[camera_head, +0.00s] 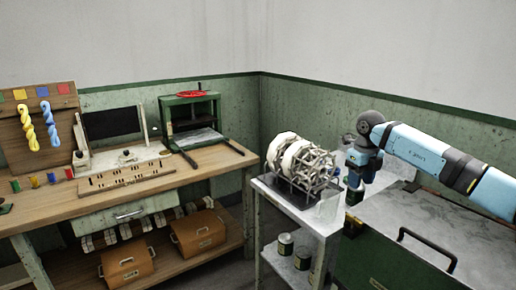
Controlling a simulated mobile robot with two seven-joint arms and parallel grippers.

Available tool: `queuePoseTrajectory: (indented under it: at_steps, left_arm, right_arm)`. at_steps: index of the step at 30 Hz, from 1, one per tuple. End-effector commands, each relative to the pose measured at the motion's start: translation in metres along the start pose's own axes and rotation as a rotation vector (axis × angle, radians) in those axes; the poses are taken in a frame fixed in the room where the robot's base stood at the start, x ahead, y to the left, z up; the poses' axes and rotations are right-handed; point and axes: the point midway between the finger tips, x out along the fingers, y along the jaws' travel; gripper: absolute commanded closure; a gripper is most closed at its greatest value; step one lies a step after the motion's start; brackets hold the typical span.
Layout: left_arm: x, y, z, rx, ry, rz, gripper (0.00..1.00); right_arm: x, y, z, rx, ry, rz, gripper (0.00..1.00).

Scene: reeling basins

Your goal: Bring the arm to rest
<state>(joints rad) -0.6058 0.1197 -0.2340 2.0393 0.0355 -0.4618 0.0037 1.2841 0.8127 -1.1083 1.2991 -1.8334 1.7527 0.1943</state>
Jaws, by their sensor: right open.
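My right arm comes in from the right, blue with dark joints, bent at the elbow. Its dark gripper (354,195) points down over the near right side of the small white table (325,226). The gripper is open and I see nothing held between its fingers. It is close to a pale, see-through vessel (330,205); I cannot tell whether they touch. My left gripper is out of view.
A metal reel frame with white skeins (297,160) stands left of the gripper. Cans (286,244) sit on the lower shelf. A dark green chest with a handle (425,240) is at the right. A wooden workbench (75,205) with a green press (190,115) stands left.

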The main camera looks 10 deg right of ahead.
Motion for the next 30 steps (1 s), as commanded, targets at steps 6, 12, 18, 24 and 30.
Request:
queuePoseTrajectory:
  at_steps: [6, 12, 18, 24, 30]
  left_arm:
    - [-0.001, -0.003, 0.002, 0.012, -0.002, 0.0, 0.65]
    - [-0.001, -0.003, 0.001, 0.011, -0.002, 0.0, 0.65]
    - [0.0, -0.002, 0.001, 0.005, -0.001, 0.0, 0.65]
    - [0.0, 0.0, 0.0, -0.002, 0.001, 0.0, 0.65]
    - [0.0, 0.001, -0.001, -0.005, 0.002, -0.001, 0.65]
  right_arm:
    - [0.05, 0.066, 0.007, -0.086, -0.043, 0.184, 0.56]
    - [0.12, 0.201, -0.002, -0.149, -0.141, 0.628, 0.56]
    - [0.146, 0.32, -0.033, -0.018, -0.235, 1.141, 0.56]
    - [0.148, 0.379, -0.062, 0.33, -0.297, 1.583, 0.56]
    - [0.166, 0.382, -0.089, 0.868, -0.309, 1.879, 0.56]
